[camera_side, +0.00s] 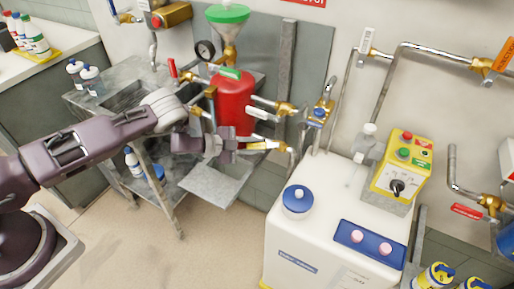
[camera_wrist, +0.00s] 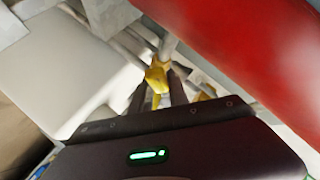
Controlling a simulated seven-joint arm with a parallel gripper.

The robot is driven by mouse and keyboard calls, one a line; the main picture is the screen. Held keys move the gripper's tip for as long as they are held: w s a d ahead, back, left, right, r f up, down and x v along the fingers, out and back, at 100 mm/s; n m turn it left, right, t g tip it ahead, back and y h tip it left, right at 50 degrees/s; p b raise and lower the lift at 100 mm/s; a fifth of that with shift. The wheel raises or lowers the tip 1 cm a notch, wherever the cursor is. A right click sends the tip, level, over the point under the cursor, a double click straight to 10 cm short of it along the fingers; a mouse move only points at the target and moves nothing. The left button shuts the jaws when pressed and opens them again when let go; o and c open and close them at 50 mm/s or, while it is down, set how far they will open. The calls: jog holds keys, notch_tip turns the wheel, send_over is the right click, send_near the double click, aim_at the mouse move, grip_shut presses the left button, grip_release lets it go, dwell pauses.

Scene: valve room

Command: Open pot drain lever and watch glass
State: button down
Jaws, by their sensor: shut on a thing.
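The pot is a red cylinder (camera_side: 235,100) under a green funnel (camera_side: 228,14) on the back wall; its red side also fills the upper right of the wrist view (camera_wrist: 262,35). My gripper (camera_side: 238,146) is at the foot of the pot, by the low drain pipe. A yellow and white lever (camera_side: 262,145) shows just right of my fingers. In the wrist view a yellow lever part (camera_wrist: 157,77) sits between the fingertips (camera_wrist: 158,90), which are shut on it. The glass cannot be picked out clearly.
A white tank (camera_side: 320,220) with a blue cap (camera_side: 297,200) stands at right, with a yellow control box (camera_side: 402,165) on it. Brass valves and pipes crowd the wall around the pot. A grey trolley (camera_side: 130,95) stands at left. The floor in front is clear.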

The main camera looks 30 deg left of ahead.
jog(key=shift+w+r, duration=0.1)
dwell(0.4)
jog(key=c, duration=1.3)
grip_release()
jog(key=shift+o, duration=0.2)
